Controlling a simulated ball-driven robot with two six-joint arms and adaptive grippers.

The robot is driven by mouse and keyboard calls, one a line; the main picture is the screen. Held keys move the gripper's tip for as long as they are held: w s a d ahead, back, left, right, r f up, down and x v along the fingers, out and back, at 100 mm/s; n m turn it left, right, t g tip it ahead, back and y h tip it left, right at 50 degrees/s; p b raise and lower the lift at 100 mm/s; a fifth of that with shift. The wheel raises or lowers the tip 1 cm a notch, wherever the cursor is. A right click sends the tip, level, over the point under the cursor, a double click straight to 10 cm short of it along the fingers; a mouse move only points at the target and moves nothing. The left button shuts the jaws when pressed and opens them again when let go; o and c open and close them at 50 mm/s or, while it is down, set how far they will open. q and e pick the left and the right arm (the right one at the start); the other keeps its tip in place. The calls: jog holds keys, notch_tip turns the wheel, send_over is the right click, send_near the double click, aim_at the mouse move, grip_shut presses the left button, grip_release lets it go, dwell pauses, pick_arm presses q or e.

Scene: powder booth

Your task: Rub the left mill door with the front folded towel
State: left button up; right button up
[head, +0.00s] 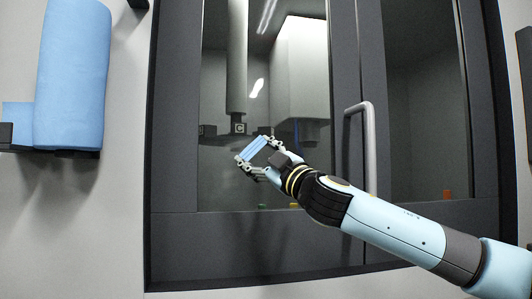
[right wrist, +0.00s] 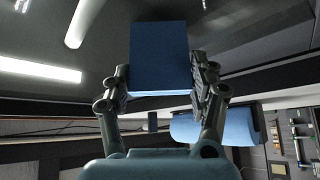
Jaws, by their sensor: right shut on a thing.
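The folded towel (head: 258,150) is a small blue block held up in front of the left mill door (head: 215,222), a dark frame around a glass pane. My right gripper (head: 258,157) is shut on the towel, with one finger on each side. In the right wrist view the towel (right wrist: 160,55) stands between the two fingers of the right gripper (right wrist: 160,88). Whether the towel touches the glass cannot be told. My left gripper is not in view.
A blue paper roll (head: 72,80) hangs on the wall at the left. A grey bar handle (head: 369,150) sticks out right of the gripper, near the right door (head: 425,110). Machine parts (head: 300,75) show behind the glass.

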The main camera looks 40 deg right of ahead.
jog(key=shift+w+a+r+p, duration=0.25)
jog(key=shift+w+a+p, duration=0.2)
jog(key=shift+a+p, duration=0.3)
jog(key=shift+w+a+f, duration=0.15)
jog(key=shift+a, duration=0.2)
jog(key=a+p, duration=0.1)
jog(key=w+a+p, duration=0.1)
jog(key=shift+w+p, duration=0.25)
jog(key=shift+p, duration=0.15)
jog(key=shift+w+a, duration=0.25)
jog(key=shift+a, duration=0.2)
jog(key=shift+s+a+f, duration=0.15)
jog(key=shift+s+a, duration=0.3)
jog(key=shift+s, duration=0.05)
jog(key=shift+s+a, duration=0.4)
jog(key=shift+s, duration=0.25)
jog(key=shift+s+a, duration=0.35)
jog(key=shift+s, duration=0.35)
jog(key=shift+s+a, duration=0.4)
jog(key=shift+s, duration=0.25)
